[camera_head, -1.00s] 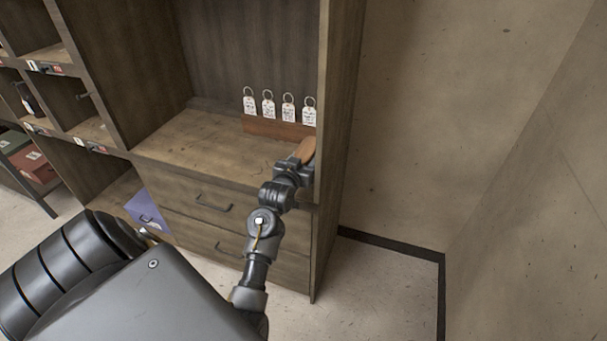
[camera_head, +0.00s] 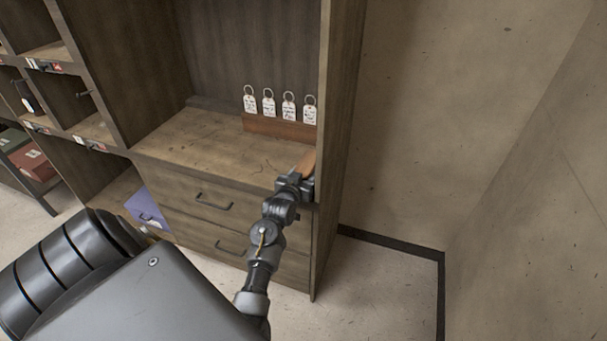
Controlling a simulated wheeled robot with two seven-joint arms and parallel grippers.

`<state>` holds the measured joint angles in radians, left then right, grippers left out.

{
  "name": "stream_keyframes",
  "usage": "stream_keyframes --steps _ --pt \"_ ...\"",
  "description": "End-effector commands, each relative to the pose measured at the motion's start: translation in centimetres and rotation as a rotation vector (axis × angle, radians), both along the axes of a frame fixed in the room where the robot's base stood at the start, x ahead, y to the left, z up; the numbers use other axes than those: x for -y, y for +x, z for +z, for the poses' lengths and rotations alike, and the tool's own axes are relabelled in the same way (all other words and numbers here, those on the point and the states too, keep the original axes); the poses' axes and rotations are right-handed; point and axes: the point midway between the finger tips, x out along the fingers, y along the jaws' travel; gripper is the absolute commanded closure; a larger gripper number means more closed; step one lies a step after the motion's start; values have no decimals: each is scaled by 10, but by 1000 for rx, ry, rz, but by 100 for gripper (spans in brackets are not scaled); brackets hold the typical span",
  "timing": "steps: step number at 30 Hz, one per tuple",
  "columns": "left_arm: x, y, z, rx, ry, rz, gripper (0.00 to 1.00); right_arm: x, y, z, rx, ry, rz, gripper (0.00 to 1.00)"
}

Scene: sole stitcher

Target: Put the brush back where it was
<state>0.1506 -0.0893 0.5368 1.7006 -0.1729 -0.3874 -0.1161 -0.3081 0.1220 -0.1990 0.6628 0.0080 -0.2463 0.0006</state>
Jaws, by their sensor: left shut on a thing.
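The brush (camera_head: 308,160) shows as a brown wooden piece at the right end of the cabinet shelf, beside the right side panel. My left gripper (camera_head: 297,181) is shut on it at the shelf's front edge. The gripper hides the brush's lower part, and I cannot tell whether the brush touches the shelf. My right gripper is not in view.
The wooden shelf (camera_head: 205,143) is bare in its middle and left. A reddish wooden strip with several white tags (camera_head: 268,105) on rings stands at the back right. Drawers with dark handles (camera_head: 213,203) lie below. The right side panel (camera_head: 338,150) is close to my gripper.

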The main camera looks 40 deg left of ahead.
Motion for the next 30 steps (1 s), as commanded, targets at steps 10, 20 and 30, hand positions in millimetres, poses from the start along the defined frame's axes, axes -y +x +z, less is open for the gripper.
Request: stream_keyframes --steps 10,20,30 --pt "0 0 -2 -1 0 0 28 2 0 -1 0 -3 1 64" --pt "3 -8 2 0 1 0 28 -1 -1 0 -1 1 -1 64" --pt "26 -73 11 -2 1 -1 28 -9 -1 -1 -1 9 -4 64"
